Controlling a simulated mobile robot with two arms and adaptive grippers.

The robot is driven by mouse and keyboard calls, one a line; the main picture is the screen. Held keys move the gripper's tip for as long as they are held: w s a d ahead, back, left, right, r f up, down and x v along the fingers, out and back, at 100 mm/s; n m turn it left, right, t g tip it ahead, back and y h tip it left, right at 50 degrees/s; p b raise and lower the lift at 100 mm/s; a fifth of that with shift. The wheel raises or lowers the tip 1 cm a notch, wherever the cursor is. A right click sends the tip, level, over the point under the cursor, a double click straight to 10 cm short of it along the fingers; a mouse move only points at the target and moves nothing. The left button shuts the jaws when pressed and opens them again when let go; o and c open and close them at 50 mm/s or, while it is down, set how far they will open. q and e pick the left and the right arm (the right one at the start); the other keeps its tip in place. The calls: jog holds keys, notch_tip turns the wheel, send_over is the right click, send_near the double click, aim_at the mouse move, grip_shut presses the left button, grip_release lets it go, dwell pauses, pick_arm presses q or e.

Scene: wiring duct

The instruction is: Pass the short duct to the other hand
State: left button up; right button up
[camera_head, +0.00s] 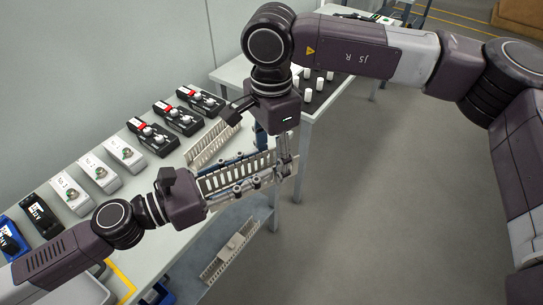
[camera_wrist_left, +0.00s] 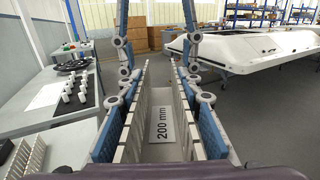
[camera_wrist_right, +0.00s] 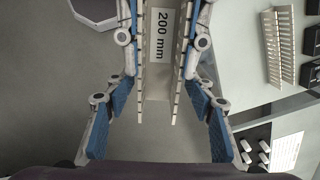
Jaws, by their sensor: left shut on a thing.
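The short duct (camera_head: 237,173) is a pale slotted channel, held in the air in front of the table. Its "200 mm" label shows in the left wrist view (camera_wrist_left: 163,125) and in the right wrist view (camera_wrist_right: 161,25). My left gripper (camera_head: 252,182) is shut on it, with blue pads along both side walls. My right gripper (camera_head: 284,168) comes down from above at the duct's far end. In the right wrist view its open fingers (camera_wrist_right: 161,125) stand on either side of the duct's end, with gaps between pads and walls.
Another slotted duct (camera_head: 212,143) lies on the table beside several black devices (camera_head: 180,118) and white boxes (camera_head: 125,152). A further slotted piece (camera_head: 231,251) lies lower down. A second table (camera_head: 330,85) with white cylinders stands behind. The floor at right is clear.

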jog(key=c, duration=1)
pick_arm(q)
jog(key=o, duration=1.2)
jog(key=shift+o, duration=0.2)
jog(key=shift+a, duration=0.1)
